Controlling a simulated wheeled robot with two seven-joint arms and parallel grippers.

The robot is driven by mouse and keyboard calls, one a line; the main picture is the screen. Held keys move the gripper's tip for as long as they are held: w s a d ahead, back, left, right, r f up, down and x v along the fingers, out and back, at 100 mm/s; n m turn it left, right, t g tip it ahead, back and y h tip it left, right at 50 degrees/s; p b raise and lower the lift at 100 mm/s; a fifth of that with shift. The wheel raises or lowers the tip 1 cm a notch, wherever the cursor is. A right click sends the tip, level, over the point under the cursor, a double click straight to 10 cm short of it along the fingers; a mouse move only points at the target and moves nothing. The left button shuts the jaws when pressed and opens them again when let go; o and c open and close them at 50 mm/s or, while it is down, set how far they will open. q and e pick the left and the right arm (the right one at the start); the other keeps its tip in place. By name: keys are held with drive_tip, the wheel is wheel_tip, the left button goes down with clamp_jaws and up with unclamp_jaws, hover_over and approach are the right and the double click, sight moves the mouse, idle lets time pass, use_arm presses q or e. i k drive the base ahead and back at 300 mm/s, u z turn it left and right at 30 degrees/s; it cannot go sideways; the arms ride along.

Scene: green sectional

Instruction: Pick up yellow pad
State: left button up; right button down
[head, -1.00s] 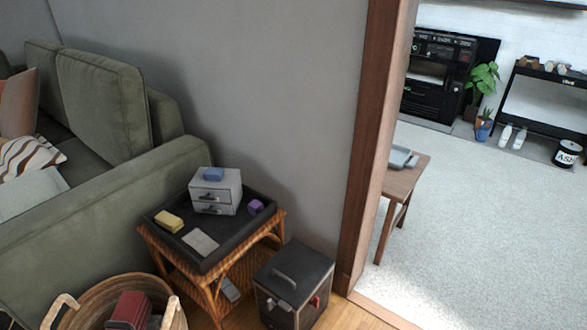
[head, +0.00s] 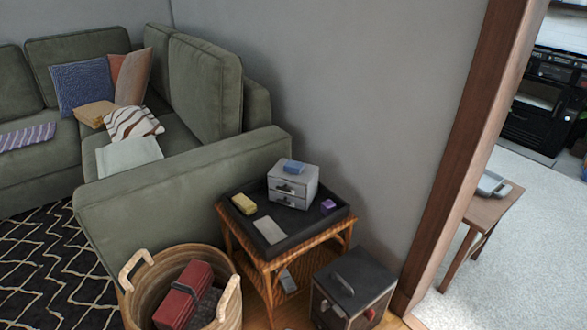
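The yellow pad (head: 244,204) is a small yellow block. It lies at the left corner of the black tray (head: 291,243) on top of a wicker side table (head: 262,266). A grey two-drawer box (head: 293,186) stands on the tray to its right, with a blue block (head: 293,167) on top. A flat grey sheet (head: 271,230) lies in front of the pad, and a purple block (head: 328,206) sits at the tray's right side. Neither of my grippers shows in the head view.
A wicker basket (head: 147,287) holding dark red items stands at the front left. A dark box with a handle (head: 352,284) stands right of the table. The green sofa's armrest (head: 180,188) borders the table's left. A door frame (head: 458,150) rises at right.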

sight(247, 207)
drive_tip(key=u, duration=0.5)
drive_tip(key=k, duration=0.6)
drive_tip(key=u, duration=1)
drive_tip(key=i, duration=1.8)
drive_tip(key=z, duration=0.5)
